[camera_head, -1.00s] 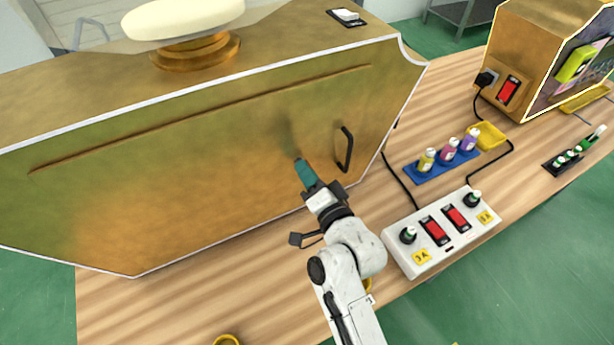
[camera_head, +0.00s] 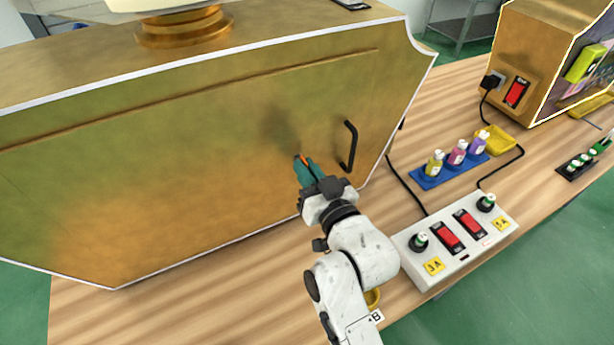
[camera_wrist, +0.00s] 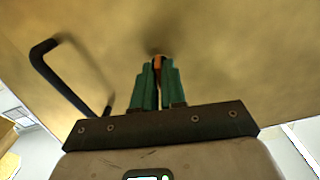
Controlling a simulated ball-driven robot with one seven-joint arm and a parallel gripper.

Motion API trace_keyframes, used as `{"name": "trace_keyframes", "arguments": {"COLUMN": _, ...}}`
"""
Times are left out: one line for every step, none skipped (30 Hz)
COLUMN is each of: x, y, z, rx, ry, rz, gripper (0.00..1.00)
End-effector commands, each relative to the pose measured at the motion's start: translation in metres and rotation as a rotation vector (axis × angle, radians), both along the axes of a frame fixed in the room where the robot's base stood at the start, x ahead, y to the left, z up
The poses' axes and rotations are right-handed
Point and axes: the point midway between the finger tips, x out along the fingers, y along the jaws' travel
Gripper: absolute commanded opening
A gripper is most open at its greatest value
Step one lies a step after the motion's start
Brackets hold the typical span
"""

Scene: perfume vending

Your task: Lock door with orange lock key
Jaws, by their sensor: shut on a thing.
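The door is the large gold panel (camera_head: 150,190) of the machine, with a black handle (camera_head: 350,147) at its right; the handle also shows in the wrist view (camera_wrist: 62,75). My gripper (camera_head: 304,166) is just left of the handle, close to the door. Its green fingers are shut on the orange lock key (camera_wrist: 158,63), whose small orange tip (camera_head: 302,158) shows past the fingertips in the head view. The key points at the door. I cannot tell whether it touches the door or sits in a lock; the fingers hide most of it.
A white switch box (camera_head: 456,238) with red switches stands right of my arm. Behind it are a blue tray (camera_head: 449,171) with three small bottles, a yellow tray (camera_head: 497,141), black cables and a second gold machine (camera_head: 535,60). The wooden table (camera_head: 190,310) is clear at front left.

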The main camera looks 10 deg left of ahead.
Motion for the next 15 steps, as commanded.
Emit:
{"name": "trace_keyframes", "arguments": {"x": 0.0001, "y": -0.0004, "z": -0.0039, "rx": -0.023, "ry": -0.012, "rz": -0.001, "gripper": 0.0}}
{"name": "trace_keyframes", "arguments": {"x": 0.0, "y": -0.0003, "z": -0.0039, "rx": -0.038, "ry": -0.022, "rz": -0.001, "gripper": 0.0}}
{"name": "trace_keyframes", "arguments": {"x": 0.0, "y": -0.0004, "z": -0.0038, "rx": -0.055, "ry": -0.032, "rz": 0.0, "gripper": 0.0}}
{"name": "trace_keyframes", "arguments": {"x": -0.0001, "y": -0.0004, "z": -0.0037, "rx": -0.068, "ry": -0.041, "rz": 0.0, "gripper": 0.0}}
{"name": "trace_keyframes", "arguments": {"x": 0.0, "y": -0.0005, "z": -0.0036, "rx": -0.079, "ry": -0.048, "rz": 0.0, "gripper": 0.0}}
{"name": "trace_keyframes", "arguments": {"x": 0.0, "y": -0.0006, "z": -0.0034, "rx": -0.092, "ry": -0.057, "rz": 0.0, "gripper": 0.0}}
{"name": "trace_keyframes", "arguments": {"x": 0.0001, "y": -0.0006, "z": -0.0033, "rx": -0.101, "ry": -0.063, "rz": 0.0, "gripper": 0.0}}
{"name": "trace_keyframes", "arguments": {"x": 0.0, "y": -0.0006, "z": -0.0032, "rx": -0.108, "ry": -0.068, "rz": 0.0, "gripper": 0.0}}
{"name": "trace_keyframes", "arguments": {"x": 0.0001, "y": -0.0005, "z": -0.003, "rx": -0.117, "ry": -0.074, "rz": 0.0, "gripper": 0.0}}
{"name": "trace_keyframes", "arguments": {"x": 0.0001, "y": -0.0005, "z": -0.0029, "rx": -0.124, "ry": -0.079, "rz": 0.0, "gripper": 0.0}}
{"name": "trace_keyframes", "arguments": {"x": 0.0001, "y": -0.0005, "z": -0.0028, "rx": -0.129, "ry": -0.082, "rz": 0.0, "gripper": 0.0}}
{"name": "trace_keyframes", "arguments": {"x": 0.0, "y": -0.0004, "z": -0.0027, "rx": -0.135, "ry": -0.085, "rz": 0.0, "gripper": 0.0}}
{"name": "trace_keyframes", "arguments": {"x": 0.0, "y": -0.0004, "z": -0.0026, "rx": -0.139, "ry": -0.088, "rz": 0.0, "gripper": 0.0}}
{"name": "trace_keyframes", "arguments": {"x": 0.0, "y": -0.0004, "z": -0.0025, "rx": -0.141, "ry": -0.089, "rz": 0.0, "gripper": 0.0}}
{"name": "trace_keyframes", "arguments": {"x": 0.0, "y": -0.0003, "z": -0.0024, "rx": -0.145, "ry": -0.091, "rz": 0.0, "gripper": 0.0}}
